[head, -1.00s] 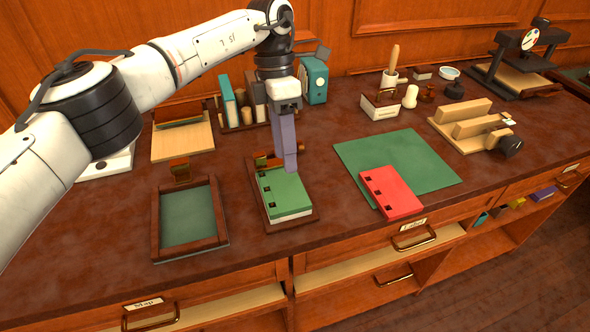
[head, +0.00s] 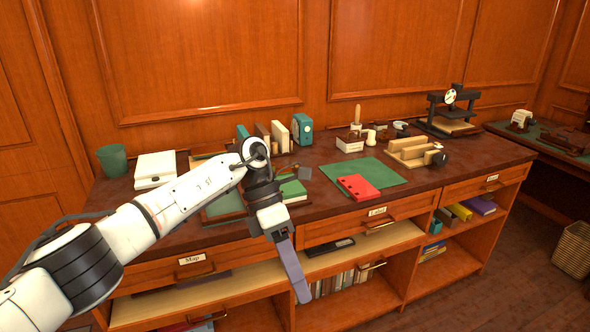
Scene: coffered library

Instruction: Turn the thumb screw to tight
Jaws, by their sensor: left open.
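A dark round knob (head: 440,159), which looks like the thumb screw, sits at the front right end of a wooden clamp block (head: 410,150) at the right of the desk. Its tightness cannot be read from here. My left gripper (head: 301,292) hangs open and empty in front of the desk's front edge, fingers pointing down, well left of the clamp and nearer to me. My right gripper is out of view.
A green mat (head: 345,171) with a red punched block (head: 358,187) lies left of the clamp. A dark press with a dial (head: 450,96) stands behind it. A green block (head: 293,190) lies behind my left arm. Drawers (head: 358,227) line the desk front.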

